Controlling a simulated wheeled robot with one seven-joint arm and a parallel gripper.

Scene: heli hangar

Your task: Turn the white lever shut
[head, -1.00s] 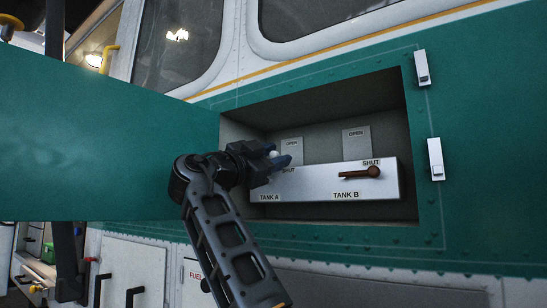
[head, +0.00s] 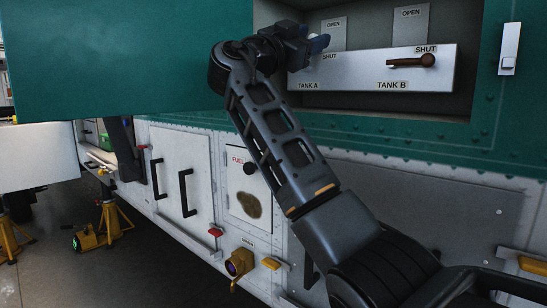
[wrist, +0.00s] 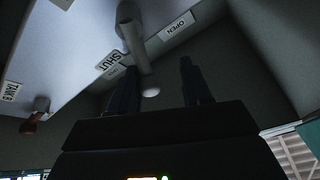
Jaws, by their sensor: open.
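The white lever (wrist: 131,28) of TANK A runs from its hub at the top of the wrist view down toward the space between my fingers. A pale round knob (wrist: 151,92) shows between the fingers. My gripper (wrist: 158,66) is open, with one finger on each side; contact cannot be told. A SHUT label (wrist: 109,61) is left of the lever, and an OPEN label (wrist: 178,25) is right of it. In the head view, my gripper (head: 314,41) is at the TANK A end of the white panel (head: 350,72) and hides the lever.
A brown TANK B lever (head: 411,61) points left from its pivot near a SHUT label, right of my gripper. The recess walls surround the panel. A large green door panel (head: 110,55) stands open at left. A latch (head: 509,48) is on the right edge.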

